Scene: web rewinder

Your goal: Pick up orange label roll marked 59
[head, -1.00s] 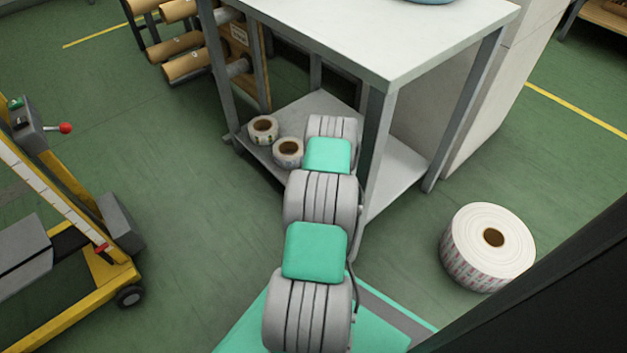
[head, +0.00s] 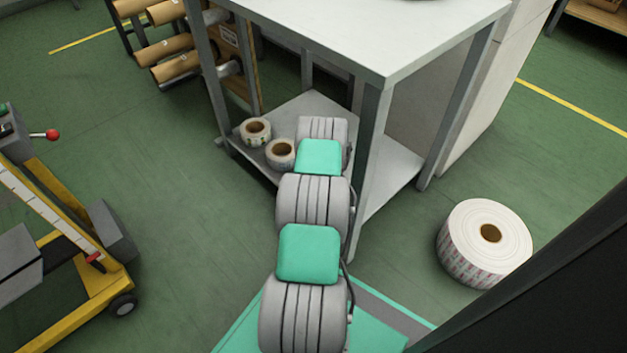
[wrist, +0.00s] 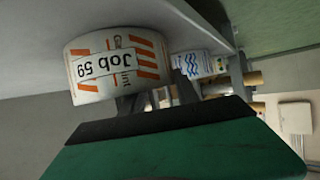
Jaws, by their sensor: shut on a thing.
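The label roll marked "Job 59" (wrist: 118,65), white with orange stripes, shows upside down in the wrist view. My gripper (wrist: 155,98) is shut on it; its dark fingers meet the roll's near side, partly hidden by the green and black hand. I cannot tell whether the roll touches the shelf. In the head view my arm reaches in under the table, and its links hide the gripper and this roll.
A roll with blue waves (wrist: 198,64) is just beyond in the wrist view. Two rolls (head: 256,131) (head: 281,153) sit on the lower shelf (head: 316,105), left of my arm. Table legs (head: 368,170) stand close by. A large roll (head: 484,243) lies on the floor; a yellow lift (head: 85,290) stands left.

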